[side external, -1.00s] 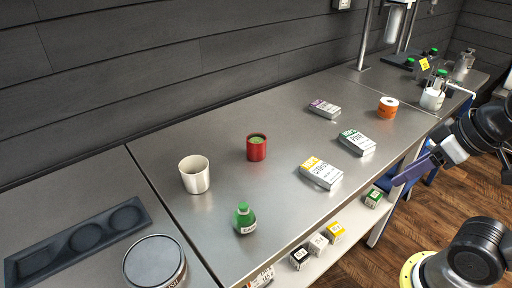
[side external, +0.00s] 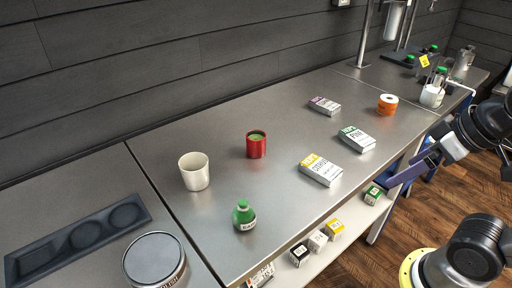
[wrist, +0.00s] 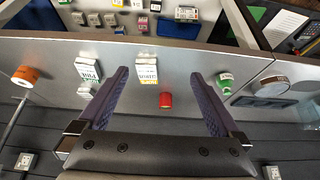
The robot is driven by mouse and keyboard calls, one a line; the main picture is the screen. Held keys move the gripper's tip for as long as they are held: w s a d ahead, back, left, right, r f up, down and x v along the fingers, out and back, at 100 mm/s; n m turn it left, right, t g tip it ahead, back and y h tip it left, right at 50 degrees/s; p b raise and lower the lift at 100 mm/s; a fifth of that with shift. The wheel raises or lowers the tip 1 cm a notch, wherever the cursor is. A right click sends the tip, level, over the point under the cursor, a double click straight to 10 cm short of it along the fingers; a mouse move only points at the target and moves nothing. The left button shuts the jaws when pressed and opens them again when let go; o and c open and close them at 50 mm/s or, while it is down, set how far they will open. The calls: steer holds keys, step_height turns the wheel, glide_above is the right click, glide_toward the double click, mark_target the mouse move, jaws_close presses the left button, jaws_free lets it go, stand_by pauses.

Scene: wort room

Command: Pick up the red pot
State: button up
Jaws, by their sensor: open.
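The red pot (side external: 256,146), a small cylinder with green inside its top, stands upright on the steel bench near its middle. In the wrist view the red pot (wrist: 166,100) shows between my two fingers, some way beyond them. My gripper (side external: 408,172) is at the right, off the front edge of the bench and well apart from the pot. In the wrist view my gripper (wrist: 160,75) has its purple fingers wide apart with nothing held between them.
A white cup (side external: 194,172) stands left of the pot, and a green bottle (side external: 244,216) in front. A yellow-and-white box (side external: 321,169), a green-and-white box (side external: 356,139), a purple-and-white box (side external: 325,105) and an orange roll (side external: 387,105) lie to the right. Small boxes sit on the lower shelf.

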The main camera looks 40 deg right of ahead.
steer(key=w+r+m+g, duration=0.1)
steer(key=w+r+m, duration=1.3)
steer(key=r+m, duration=0.15)
steer(key=m+g, duration=0.4)
steer(key=m, duration=0.3)
glide_above(256, 143)
steer(key=w+d, duration=0.2)
step_height(256, 143, down, 14)
steer(key=shift+n+g, duration=0.25)
steer(key=shift+g, duration=0.05)
steer(key=f, duration=1.1)
steer(key=shift+w+a, duration=0.1)
steer(key=shift+w, duration=0.1)
steer(key=shift+s+f, duration=0.1)
steer(key=shift+f, duration=2.85)
